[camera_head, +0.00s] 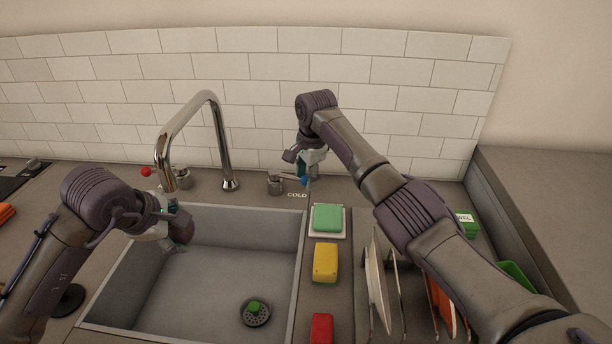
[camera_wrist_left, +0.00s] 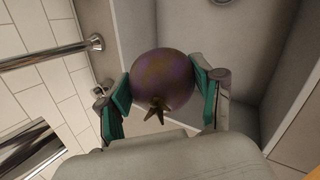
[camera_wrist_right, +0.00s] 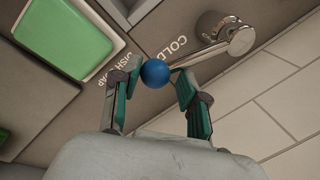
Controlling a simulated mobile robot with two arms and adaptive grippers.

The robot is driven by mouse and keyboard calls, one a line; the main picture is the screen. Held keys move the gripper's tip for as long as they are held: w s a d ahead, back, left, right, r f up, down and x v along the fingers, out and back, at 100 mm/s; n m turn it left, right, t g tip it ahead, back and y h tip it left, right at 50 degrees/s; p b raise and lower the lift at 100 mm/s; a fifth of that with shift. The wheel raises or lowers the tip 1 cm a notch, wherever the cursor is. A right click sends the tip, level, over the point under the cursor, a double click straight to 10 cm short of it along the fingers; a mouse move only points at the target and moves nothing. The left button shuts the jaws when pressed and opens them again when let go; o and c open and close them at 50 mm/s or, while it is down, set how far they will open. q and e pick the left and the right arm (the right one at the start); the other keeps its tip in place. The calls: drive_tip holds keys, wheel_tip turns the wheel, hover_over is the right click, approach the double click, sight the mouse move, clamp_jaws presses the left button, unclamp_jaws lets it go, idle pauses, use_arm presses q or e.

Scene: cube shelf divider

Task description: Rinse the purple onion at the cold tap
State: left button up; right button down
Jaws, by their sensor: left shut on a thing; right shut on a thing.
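My left gripper (camera_wrist_left: 163,88) is shut on the purple onion (camera_wrist_left: 163,72), with a green pad on each side of it. In the head view this gripper (camera_head: 174,232) is over the left part of the sink, below the end of the chrome spout (camera_head: 207,98); the arm and hand mostly hide the onion there. The cold tap (camera_head: 275,184) stands right of the spout, beside the word COLD. Its lever ends in a blue knob (camera_wrist_right: 155,73). My right gripper (camera_wrist_right: 156,82) is shut on that knob. I see no water stream.
The grey sink (camera_head: 225,222) has a drain (camera_head: 255,311) with a small green thing on it. A red-knobbed tap (camera_head: 146,171) is on the left. A green soap (camera_head: 328,218), yellow sponge (camera_head: 325,262) and red block (camera_head: 321,328) line the right edge, beside racked plates (camera_head: 377,280).

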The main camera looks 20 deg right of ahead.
drive_tip(key=shift+s+a+f+m, duration=0.1)
drive_tip(key=shift+s+a+m, duration=0.4)
drive_tip(key=shift+a+m, duration=0.1)
drive_tip(key=c, duration=0.9)
unclamp_jaws()
drive_tip(key=o, duration=0.3)
drive_tip(key=shift+a, duration=0.2)
drive_tip(key=shift+d, duration=0.1)
drive_tip(key=shift+w+d, duration=0.1)
drive_tip(key=shift+d, duration=0.05)
drive_tip(key=shift+r, duration=0.45)
wheel_tip(320, 180, up, 11)
drive_tip(key=s, duration=0.2)
drive_tip(key=shift+s, duration=0.15)
